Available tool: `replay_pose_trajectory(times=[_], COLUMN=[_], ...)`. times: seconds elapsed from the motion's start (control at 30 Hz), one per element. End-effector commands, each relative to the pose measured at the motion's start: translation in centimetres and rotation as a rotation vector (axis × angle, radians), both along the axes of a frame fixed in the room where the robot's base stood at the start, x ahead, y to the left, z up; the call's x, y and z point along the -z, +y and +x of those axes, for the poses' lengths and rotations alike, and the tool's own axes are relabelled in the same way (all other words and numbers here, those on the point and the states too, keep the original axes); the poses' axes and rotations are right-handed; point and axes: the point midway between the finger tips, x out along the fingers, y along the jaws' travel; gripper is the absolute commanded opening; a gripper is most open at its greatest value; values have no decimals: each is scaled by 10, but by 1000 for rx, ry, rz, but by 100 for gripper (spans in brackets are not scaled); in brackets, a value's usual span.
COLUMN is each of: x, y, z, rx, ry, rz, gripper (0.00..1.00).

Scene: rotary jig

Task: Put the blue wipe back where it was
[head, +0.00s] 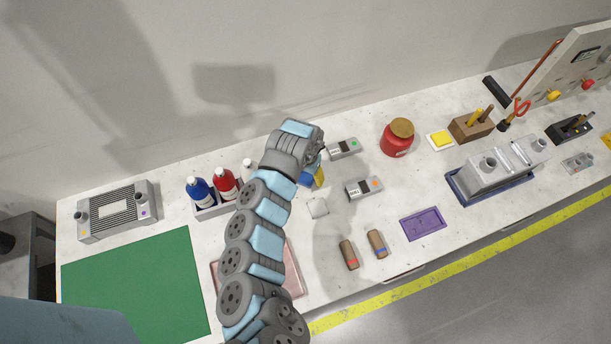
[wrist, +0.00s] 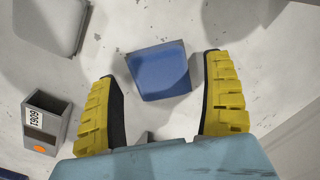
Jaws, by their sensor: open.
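The blue wipe (wrist: 160,72) is a flat blue square between my fingers in the wrist view, with its far edge beyond the fingertips. It seems to lie on the white bench top; the exact height gap is hard to judge. In the head view a bit of the blue wipe (head: 306,181) shows beside my gripper (head: 318,178), and my arm hides part of it. In the wrist view my gripper (wrist: 158,78) is open, with yellow fingers on either side of the wipe and a visible gap at each side.
A pale grey wipe (head: 318,207) lies close by. Grey boxes with an orange dot (head: 363,188) and a green dot (head: 344,148) stand to the right. A bottle rack (head: 213,210) is left of my gripper, and a red jar (head: 397,142) is farther right.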

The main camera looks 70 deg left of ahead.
Motion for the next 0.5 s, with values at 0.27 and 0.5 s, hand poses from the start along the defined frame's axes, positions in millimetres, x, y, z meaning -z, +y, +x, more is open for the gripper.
replay_pose_trajectory(times=[0.27, 0.5], x=[-40, -78], y=[2, 0], z=[0, -1], rx=[1, 1], ry=[-2, -1], rz=[4, 2], gripper=[82, 82])
